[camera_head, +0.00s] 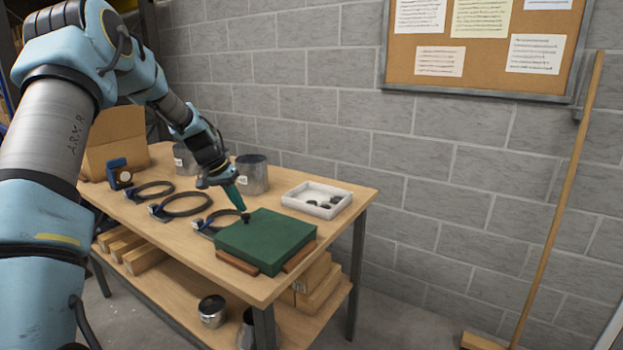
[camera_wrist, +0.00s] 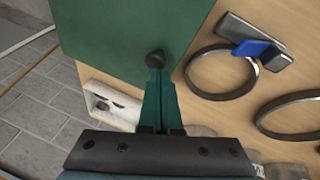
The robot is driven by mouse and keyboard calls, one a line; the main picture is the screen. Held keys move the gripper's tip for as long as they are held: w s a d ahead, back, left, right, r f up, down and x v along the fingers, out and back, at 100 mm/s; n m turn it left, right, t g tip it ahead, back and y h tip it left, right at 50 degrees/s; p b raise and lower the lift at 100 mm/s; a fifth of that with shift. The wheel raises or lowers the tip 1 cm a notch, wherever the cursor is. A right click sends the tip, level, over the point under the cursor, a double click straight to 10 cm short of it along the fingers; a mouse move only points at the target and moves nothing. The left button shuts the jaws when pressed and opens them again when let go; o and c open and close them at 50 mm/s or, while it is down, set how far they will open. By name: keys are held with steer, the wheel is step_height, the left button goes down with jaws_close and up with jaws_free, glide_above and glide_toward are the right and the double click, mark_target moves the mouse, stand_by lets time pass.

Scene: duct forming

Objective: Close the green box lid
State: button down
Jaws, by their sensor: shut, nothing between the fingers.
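The green box (camera_head: 265,241) sits at the near right corner of the wooden table in the head view. Its flat green top lies level, and I see no gap under it. The top fills the upper part of the wrist view (camera_wrist: 120,35). A black knob (camera_wrist: 156,58) is at the box edge; it also shows in the head view (camera_head: 246,217). My gripper (camera_wrist: 159,78) has its green fingers together and empty, with the tips right at the knob. I cannot tell whether they touch it. In the head view my gripper (camera_head: 240,205) points down at the box's far edge.
Brown wooden pieces (camera_head: 238,263) lie beside the box. A white tray (camera_head: 316,198) with dark parts stands behind it. Several black ring clamps (camera_head: 187,204), metal cans (camera_head: 252,174) and a cardboard box (camera_head: 115,140) stand on the table. A broom (camera_head: 560,205) leans against the wall.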

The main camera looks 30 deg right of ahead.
steer(key=shift+w+a+f, duration=0.15)
steer(key=shift+f, duration=0.35)
steer(key=shift+a+f, duration=0.1)
steer(key=shift+f, duration=0.1)
